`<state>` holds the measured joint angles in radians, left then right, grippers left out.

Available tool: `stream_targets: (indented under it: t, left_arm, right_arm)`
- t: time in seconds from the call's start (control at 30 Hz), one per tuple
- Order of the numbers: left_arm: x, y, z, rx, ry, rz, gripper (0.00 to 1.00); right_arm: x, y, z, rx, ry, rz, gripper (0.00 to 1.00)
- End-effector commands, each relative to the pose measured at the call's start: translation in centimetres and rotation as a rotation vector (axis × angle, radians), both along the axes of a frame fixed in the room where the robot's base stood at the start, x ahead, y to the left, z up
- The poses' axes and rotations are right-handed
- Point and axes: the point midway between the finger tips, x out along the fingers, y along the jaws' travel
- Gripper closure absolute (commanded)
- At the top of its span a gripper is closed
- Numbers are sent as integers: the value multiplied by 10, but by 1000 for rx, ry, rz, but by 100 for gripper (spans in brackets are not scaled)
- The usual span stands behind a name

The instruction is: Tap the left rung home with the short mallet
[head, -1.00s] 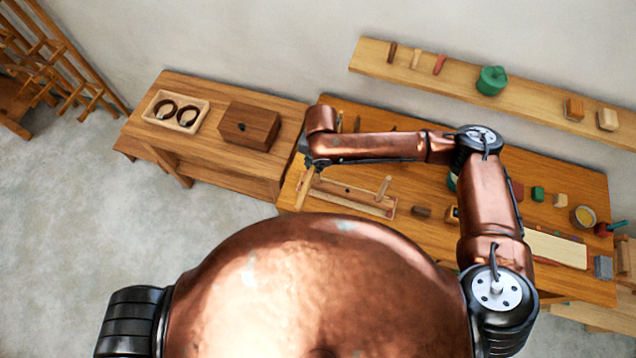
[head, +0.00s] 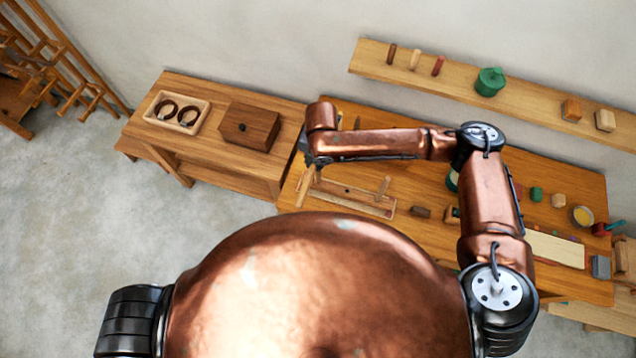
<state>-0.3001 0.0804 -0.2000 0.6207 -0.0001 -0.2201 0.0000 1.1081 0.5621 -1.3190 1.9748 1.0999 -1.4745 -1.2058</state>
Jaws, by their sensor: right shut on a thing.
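My right gripper (head: 311,164) is over the left end of the piece, mostly hidden under my own wrist, and is shut on the short mallet. A pale wooden stick (head: 304,188), which looks like the mallet's handle, slants down from it beside the piece. The mallet's head and the left rung cannot be made out clearly there, and I cannot tell whether they touch. My left gripper is out of view.
A side table at left carries a tray (head: 150,116) with two dark rings and a wooden box (head: 262,116). A wall shelf (head: 545,92) runs behind.

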Motion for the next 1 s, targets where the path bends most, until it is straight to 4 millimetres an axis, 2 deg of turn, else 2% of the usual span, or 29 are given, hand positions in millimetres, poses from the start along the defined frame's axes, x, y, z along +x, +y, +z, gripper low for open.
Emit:
stream_targets:
  t: [0.03,0.1,0.13,0.33,0.47,0.6,1.0]
  left_arm:
    - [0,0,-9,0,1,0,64]
    - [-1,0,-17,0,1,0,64]
    - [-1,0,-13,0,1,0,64]
    - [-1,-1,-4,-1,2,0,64]
    - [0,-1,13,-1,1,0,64]
    - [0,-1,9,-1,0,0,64]
    - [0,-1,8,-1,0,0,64]
  right_arm:
    - [-1,0,-16,1,2,0,100]
    - [-1,0,-33,0,3,-1,100]
    - [0,1,-26,1,0,0,100]
    - [0,0,-17,0,1,0,100]
    - [0,1,1,1,0,0,100]
    - [0,1,14,2,-3,0,100]
    - [-1,1,15,1,0,0,100]
